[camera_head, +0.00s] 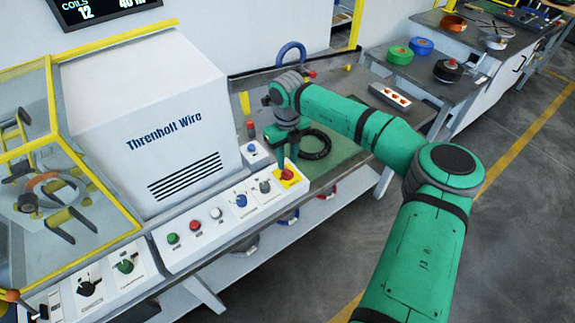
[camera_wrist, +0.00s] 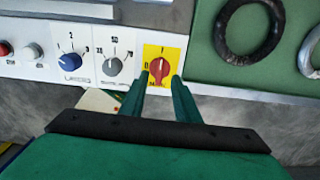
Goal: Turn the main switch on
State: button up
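The main switch is a red rotary knob (camera_wrist: 159,69) on a yellow plate (camera_wrist: 174,52), at the right end of the white control panel. It also shows in the head view as a red knob (camera_head: 287,174). Small marks show above and left of the knob; its exact pointing is hard to tell. My gripper (camera_wrist: 160,80) is open, with one green finger on each side of the knob's lower part in the wrist view. I cannot tell whether the fingers touch it. In the head view my gripper (camera_head: 287,162) is pointed down at the switch.
A grey selector (camera_wrist: 113,66) and a blue selector (camera_wrist: 71,60) sit left of the switch. Red (camera_head: 194,225) and green (camera_head: 172,239) buttons are further left. A black coil (camera_head: 315,144) lies on the green mat (camera_head: 345,160) to the right. The white machine housing (camera_head: 150,110) stands behind the panel.

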aim_at(287, 170)
notch_tip(287, 170, up, 6)
jog(key=shift+r, duration=0.15)
dwell(0.6)
